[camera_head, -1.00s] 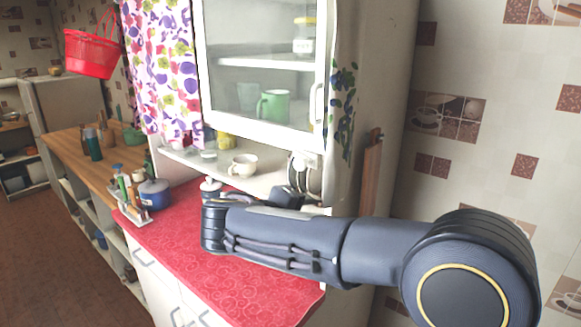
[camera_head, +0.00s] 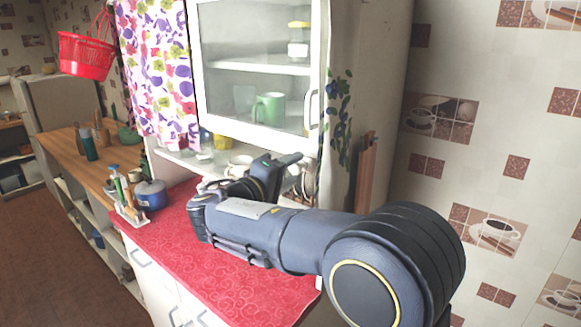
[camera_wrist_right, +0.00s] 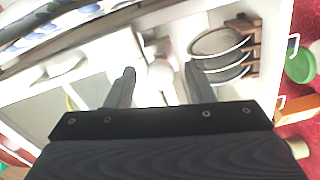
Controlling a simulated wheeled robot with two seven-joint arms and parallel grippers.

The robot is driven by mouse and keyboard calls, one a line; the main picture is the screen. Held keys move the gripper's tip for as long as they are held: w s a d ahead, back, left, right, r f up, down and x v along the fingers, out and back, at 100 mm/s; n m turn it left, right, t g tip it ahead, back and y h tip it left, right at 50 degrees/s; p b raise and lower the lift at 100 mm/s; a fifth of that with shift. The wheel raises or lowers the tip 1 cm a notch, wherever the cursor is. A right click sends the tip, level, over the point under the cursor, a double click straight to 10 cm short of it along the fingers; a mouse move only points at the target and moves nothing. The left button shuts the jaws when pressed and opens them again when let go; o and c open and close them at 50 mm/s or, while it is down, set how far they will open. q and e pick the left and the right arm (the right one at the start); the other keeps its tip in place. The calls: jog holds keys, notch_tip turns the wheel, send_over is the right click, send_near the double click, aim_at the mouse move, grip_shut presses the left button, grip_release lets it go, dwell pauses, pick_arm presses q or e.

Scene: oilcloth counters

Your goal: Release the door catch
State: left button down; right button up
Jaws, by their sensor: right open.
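The white cabinet door (camera_head: 255,128) is shut, with a glass pane and a vertical white handle (camera_head: 311,108) near its right edge. A small white rounded piece (camera_wrist_right: 160,76), which looks like the door catch, shows between my fingers in the right wrist view. In the head view my gripper hides that spot. My right gripper (camera_head: 288,165) is open at the door's lower right corner. In the right wrist view its two fingers (camera_wrist_right: 160,82) stand apart on either side of the white piece; I cannot tell whether they touch it. My left gripper is out of view.
Plates in a wooden rack (camera_wrist_right: 255,47) stand close beside my fingers. A white cup (camera_head: 238,165) sits on the open shelf under the door. The front of the oilcloth is clear.

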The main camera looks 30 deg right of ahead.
jog(key=shift+d, duration=0.2)
jog(key=c, duration=1)
jog(key=shift+r+n+p, duration=0.1)
jog(key=shift+n+p, duration=0.5)
jog(key=shift+n, duration=0.9)
jog(key=o, duration=1)
